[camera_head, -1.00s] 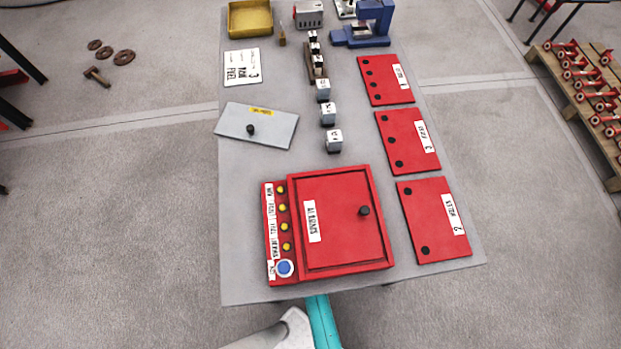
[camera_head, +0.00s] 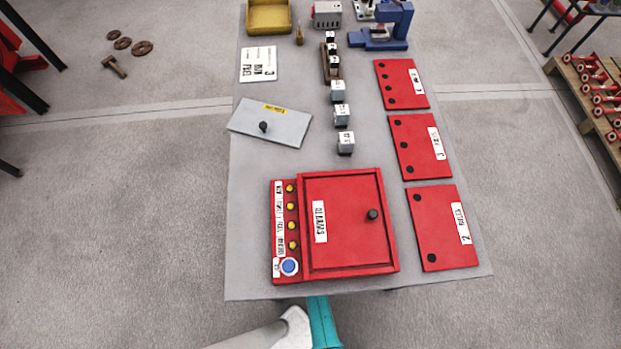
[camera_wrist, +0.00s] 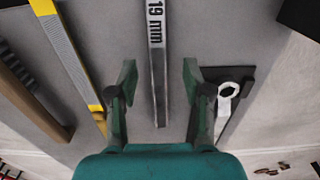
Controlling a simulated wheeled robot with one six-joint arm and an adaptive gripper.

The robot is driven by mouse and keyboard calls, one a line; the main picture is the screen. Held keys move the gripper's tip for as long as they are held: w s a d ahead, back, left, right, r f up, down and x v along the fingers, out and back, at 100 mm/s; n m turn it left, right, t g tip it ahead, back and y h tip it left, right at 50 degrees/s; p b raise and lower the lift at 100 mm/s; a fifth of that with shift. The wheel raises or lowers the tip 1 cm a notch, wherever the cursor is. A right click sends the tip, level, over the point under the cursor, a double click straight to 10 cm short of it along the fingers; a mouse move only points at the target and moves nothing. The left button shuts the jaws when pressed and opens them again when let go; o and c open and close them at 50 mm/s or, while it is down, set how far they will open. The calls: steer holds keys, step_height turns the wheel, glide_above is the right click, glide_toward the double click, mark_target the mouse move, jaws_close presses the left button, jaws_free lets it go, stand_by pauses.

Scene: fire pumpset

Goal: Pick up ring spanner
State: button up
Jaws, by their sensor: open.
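In the wrist view my gripper (camera_wrist: 159,68) is open, one finger on each side of a grey metal bar (camera_wrist: 157,28) marked "19 mm". The bar runs from the top edge to mid-frame; I cannot tell if it is a spanner handle or whether the fingers are level with it. In the head view neither my gripper nor a spanner can be made out.
In the wrist view a yellow-edged grey strip (camera_wrist: 66,45) and a brown bar (camera_wrist: 30,98) lie to the left. In the head view the grey table (camera_head: 250,220) holds a red alarms box (camera_head: 345,250), several red plates, a yellow tray (camera_head: 270,17) and a blue device (camera_head: 385,38).

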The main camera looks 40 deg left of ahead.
steer(key=shift+w+f, duration=0.1)
steer(key=shift+f, duration=1.35)
steer(key=shift+c, duration=0.2)
jaws_close()
